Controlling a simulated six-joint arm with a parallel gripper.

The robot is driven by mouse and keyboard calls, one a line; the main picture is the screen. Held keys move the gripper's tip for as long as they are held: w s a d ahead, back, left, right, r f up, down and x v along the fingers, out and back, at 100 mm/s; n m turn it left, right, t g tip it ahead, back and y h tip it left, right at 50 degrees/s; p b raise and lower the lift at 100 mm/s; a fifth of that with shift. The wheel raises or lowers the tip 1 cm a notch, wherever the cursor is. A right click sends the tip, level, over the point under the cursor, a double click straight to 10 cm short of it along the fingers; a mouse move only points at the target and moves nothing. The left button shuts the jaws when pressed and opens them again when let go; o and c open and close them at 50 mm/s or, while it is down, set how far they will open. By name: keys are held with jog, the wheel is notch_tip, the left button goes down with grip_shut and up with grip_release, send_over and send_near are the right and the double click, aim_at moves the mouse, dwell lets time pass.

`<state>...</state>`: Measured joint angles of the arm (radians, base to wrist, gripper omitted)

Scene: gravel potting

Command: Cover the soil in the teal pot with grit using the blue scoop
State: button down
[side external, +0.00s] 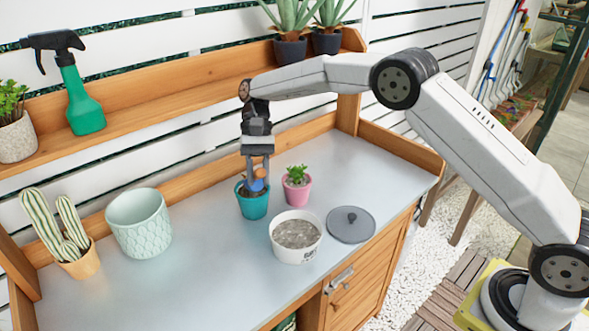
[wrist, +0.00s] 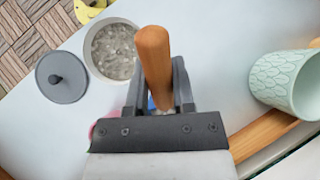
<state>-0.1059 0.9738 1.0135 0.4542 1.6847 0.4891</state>
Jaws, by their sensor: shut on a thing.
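My gripper (side external: 257,163) is shut on the wooden handle of the blue scoop (side external: 258,184), directly above the teal pot (side external: 253,206). The scoop's blue head is at the pot's mouth; I cannot tell whether it touches the soil or holds grit. A little dark soil shows beside it. In the wrist view the handle (wrist: 153,62) rises between the fingers of my gripper (wrist: 160,92), and only a bit of blue shows. The teal pot is hidden there. Grey grit (side external: 297,233) lies in a white tub (side external: 297,255), also seen in the wrist view (wrist: 92,67).
A grey lid (side external: 351,225) lies right of the tub. A pink pot (side external: 297,192) with a succulent stands close right of the teal pot. A pale mint pot (side external: 139,223) and a potted cactus (side external: 80,263) stand at left. The front-left bench top is clear.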

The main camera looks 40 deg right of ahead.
aim_at(264, 173)
jog(key=shift+w+d+r, duration=0.1)
jog(key=shift+w+r, duration=0.05)
dwell(0.3)
jog(key=shift+s+a+f+t+h, duration=0.25)
jog(key=shift+s+f+t+h, duration=0.1)
jog(key=shift+s+f+t, duration=0.4)
jog(key=shift+s+a+f+t+h, duration=0.3)
jog(key=shift+s+f+t+h, duration=0.15)
jog(key=shift+f+t, duration=0.4)
jog(key=shift+s+a+f+t+h, duration=0.3)
jog(key=shift+s+f+t, duration=0.3)
jog(key=shift+t, duration=0.4)
jog(key=shift+r, duration=0.2)
jog(key=shift+r, duration=1.85)
jog(key=shift+s, duration=0.2)
jog(key=s+d+f, duration=0.2)
jog(key=s+f, duration=0.1)
jog(key=s, duration=1)
jog(key=shift+s+n, duration=0.35)
jog(key=shift+n, duration=0.05)
